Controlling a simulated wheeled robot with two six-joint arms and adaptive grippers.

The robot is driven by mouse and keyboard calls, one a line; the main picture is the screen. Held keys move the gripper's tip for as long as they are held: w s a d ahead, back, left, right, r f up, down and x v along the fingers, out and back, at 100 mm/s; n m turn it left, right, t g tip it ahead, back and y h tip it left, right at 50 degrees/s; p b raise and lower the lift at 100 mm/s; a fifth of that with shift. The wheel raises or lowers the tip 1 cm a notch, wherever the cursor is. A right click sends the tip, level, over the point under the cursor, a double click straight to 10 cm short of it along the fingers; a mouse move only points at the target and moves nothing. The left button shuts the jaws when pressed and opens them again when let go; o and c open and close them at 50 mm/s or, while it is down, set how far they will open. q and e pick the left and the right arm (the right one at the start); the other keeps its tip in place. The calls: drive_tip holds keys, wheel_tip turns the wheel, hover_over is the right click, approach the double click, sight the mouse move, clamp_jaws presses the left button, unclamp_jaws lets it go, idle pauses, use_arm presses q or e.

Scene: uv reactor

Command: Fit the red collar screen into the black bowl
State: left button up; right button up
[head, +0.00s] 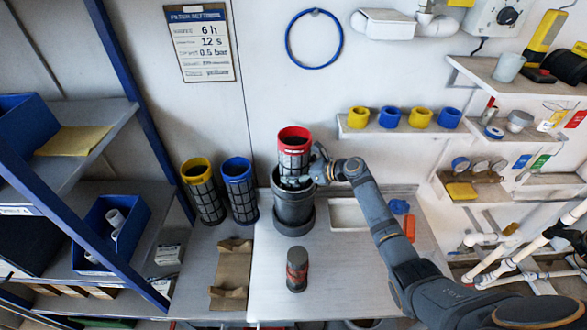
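The red collar screen (294,144), a dark mesh cylinder with a red top ring, stands upright over the black bowl (294,213). The bowl is a dark, wide-rimmed cylinder on the light bench. The screen's lower end is at the bowl's mouth; whether it is inside is hidden by the gripper and rim. My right gripper (297,181) reaches in from the right and appears shut on the red collar screen's lower part. My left gripper is not in view.
A yellow collar screen (204,192) and a blue collar screen (240,191) stand left of the bowl. A dark jar with a red band (297,270) stands in front. A brown folded piece (231,274) lies front left, and a shallow white tray (348,214) lies right.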

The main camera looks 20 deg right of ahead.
drive_tip(key=shift+f+b, duration=0.75)
drive_tip(key=shift+f, duration=0.4)
drive_tip(key=o, duration=1.1)
drive_tip(key=shift+a, duration=0.1)
drive_tip(key=shift+o, duration=0.2)
drive_tip(key=shift+s, duration=0.15)
drive_tip(key=v, duration=1.2)
